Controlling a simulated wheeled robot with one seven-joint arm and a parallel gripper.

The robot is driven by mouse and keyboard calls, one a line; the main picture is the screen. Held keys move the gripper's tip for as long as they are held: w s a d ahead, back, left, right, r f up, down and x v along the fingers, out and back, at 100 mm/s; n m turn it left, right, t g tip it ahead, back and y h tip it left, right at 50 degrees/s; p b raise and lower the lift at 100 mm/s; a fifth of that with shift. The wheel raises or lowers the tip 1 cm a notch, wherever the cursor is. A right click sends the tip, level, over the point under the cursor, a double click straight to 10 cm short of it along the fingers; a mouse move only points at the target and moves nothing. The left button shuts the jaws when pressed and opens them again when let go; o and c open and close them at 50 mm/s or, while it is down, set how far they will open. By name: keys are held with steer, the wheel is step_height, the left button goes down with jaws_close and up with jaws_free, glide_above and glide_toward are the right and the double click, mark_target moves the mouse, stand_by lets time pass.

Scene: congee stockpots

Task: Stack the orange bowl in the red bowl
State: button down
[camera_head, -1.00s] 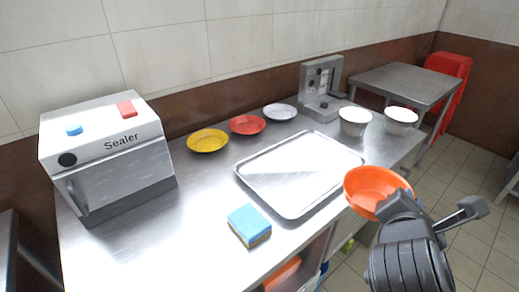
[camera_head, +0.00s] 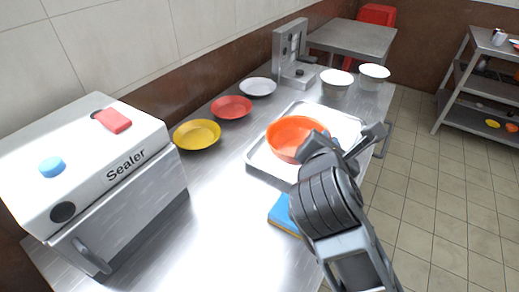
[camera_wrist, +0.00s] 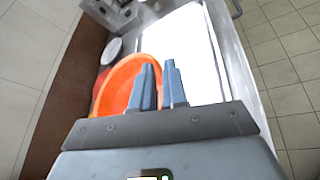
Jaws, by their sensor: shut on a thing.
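The orange bowl (camera_head: 292,139) is held upright by its right rim in my gripper (camera_head: 334,146), over the metal tray in the head view. The wrist view also shows the orange bowl (camera_wrist: 124,84) left of the fingers of my gripper (camera_wrist: 163,88), which are shut on its rim. The red bowl (camera_head: 232,107) sits empty on the counter, further back and left of the orange bowl. In the wrist view the orange bowl covers most of it; only a red sliver shows at its left.
A yellow bowl (camera_head: 196,134) sits beside the red one, and a white plate (camera_head: 258,87) behind it. The metal tray (camera_head: 262,172) lies below my gripper. A sealer (camera_head: 95,175) stands at left. Two white bowls (camera_head: 336,82) and a grey machine (camera_head: 292,55) stand at the back.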

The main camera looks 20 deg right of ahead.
steer(key=shift+w+a+f+p, duration=0.1)
steer(key=shift+w+a+f, duration=0.45)
steer(key=shift+a+f, duration=1.2)
steer(key=shift+w+a+f+p, duration=0.15)
steer(key=shift+w+a+f, duration=0.45)
steer(key=shift+a+f, duration=1.1)
steer(key=shift+w+a+f+p, duration=0.1)
steer(key=shift+w+a+f, duration=0.45)
steer(key=shift+a+f, duration=1.15)
steer(key=c, duration=1.1)
jaws_free()
steer(key=shift+d+f, duration=0.1)
steer(key=shift+c, duration=0.2)
steer(key=b+v, duration=0.1)
steer(key=v, duration=1.1)
